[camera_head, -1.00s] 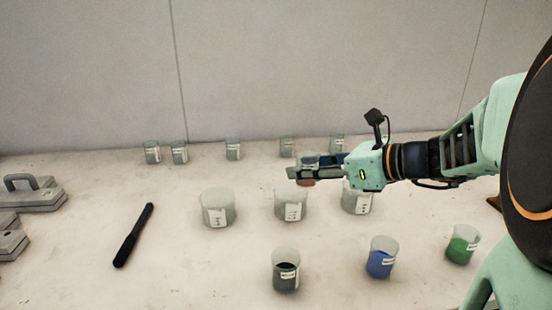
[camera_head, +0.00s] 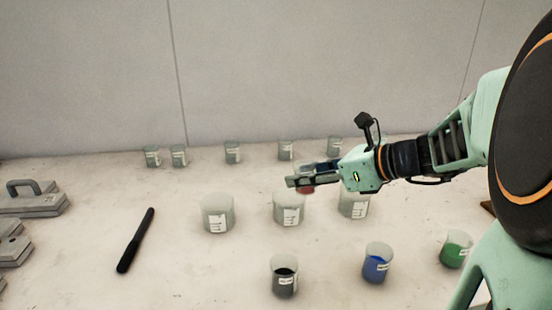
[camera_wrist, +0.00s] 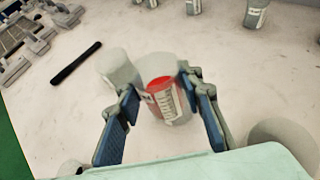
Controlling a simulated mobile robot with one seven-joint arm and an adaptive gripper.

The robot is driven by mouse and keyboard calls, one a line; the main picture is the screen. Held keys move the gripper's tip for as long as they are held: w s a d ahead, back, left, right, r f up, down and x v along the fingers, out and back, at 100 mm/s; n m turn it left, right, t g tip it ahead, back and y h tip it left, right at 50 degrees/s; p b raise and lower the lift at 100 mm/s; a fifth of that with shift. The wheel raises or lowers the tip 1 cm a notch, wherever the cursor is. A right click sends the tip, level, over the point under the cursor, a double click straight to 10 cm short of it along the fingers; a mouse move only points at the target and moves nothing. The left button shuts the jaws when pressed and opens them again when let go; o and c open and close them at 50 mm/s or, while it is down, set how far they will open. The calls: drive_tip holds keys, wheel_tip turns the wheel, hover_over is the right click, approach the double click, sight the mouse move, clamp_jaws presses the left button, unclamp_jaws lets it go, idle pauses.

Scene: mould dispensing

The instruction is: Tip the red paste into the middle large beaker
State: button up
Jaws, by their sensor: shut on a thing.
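My gripper (camera_head: 303,181) is shut on a small clear beaker of red paste (camera_wrist: 162,83). In the wrist view the beaker shows between the blue-padded fingers (camera_wrist: 160,88), with its label facing the camera. In the head view the fingers hide most of it, and only a little red shows below them. The middle large beaker (camera_head: 288,212) stands on the table just below the gripper. Its pale rim also shows behind the held beaker in the wrist view (camera_wrist: 150,62). I cannot tell whether any paste is in it.
Large beakers stand left (camera_head: 217,216) and right (camera_head: 353,205) of the middle one. Black (camera_head: 284,278), blue (camera_head: 377,265) and green (camera_head: 455,250) paste beakers stand in front. Several small beakers line the back. A black rod (camera_head: 136,240) and grey moulds (camera_head: 28,203) lie left.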

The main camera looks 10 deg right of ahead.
drive_tip(key=shift+s+d+g+h+p, duration=0.15)
drive_tip(key=shift+g+h+p, duration=1.25)
drive_tip(key=shift+p, duration=4.1)
drive_tip(key=shift+f+g+h+p, duration=0.25)
drive_tip(key=shift+g+h+p, duration=0.6)
drive_tip(key=shift+p, duration=2.4)
drive_tip(key=shift+f+g+h+p, duration=0.2)
drive_tip(key=shift+g+h+p, duration=0.6)
drive_tip(key=shift+p, duration=2.45)
